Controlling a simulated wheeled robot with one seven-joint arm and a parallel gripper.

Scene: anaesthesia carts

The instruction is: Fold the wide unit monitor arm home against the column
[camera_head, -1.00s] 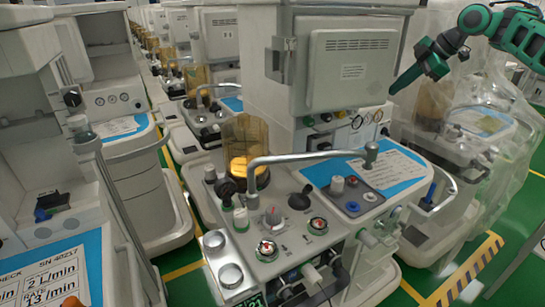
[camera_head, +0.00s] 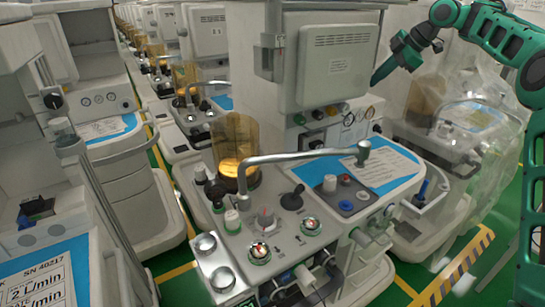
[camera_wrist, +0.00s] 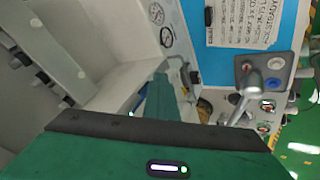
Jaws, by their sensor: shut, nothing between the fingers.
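My green gripper (camera_head: 376,80) is shut and empty, pointing down-left beside the monitor's lower right edge. I cannot tell whether it touches. In the wrist view, my shut fingers (camera_wrist: 160,82) point towards the machine, with gauges and a paper sheet beyond.
A bent metal rail (camera_head: 300,156) crosses above the unit's worktop, with an amber canister (camera_head: 238,150) and knobs. Another unit (camera_head: 465,130) under clear plastic stands close on the right. More carts line the left. Green floor shows at the lower right, with a striped yellow marking (camera_head: 455,268).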

